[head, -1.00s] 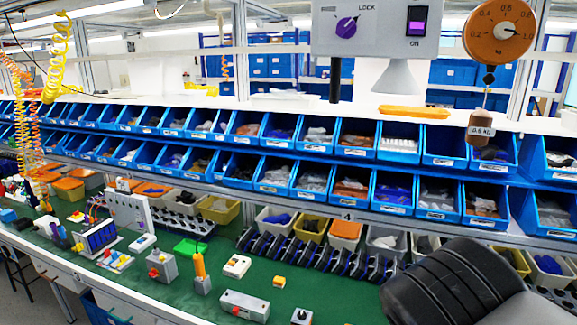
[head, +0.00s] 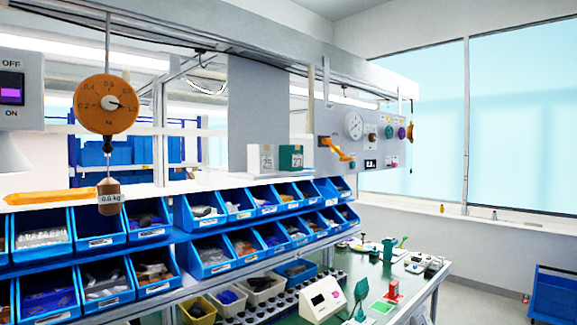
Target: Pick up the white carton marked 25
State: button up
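The white carton marked 25 (head: 267,157) stands upright on the shelf above the blue bins, in the middle of the head view. A green and white carton (head: 290,158), also with a number on its front, stands close to its right. My gripper does not show in the head view now.
An orange dial scale (head: 106,104) hangs at left with a brown 0.6 kg weight (head: 109,196) below it. Blue bins (head: 205,213) line the racks under the shelf. A grey panel with a gauge (head: 354,126) is right of the cartons. A green bench (head: 400,285) holds several devices.

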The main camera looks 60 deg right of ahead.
aim_at(261, 157)
jog(key=z, duration=1.75)
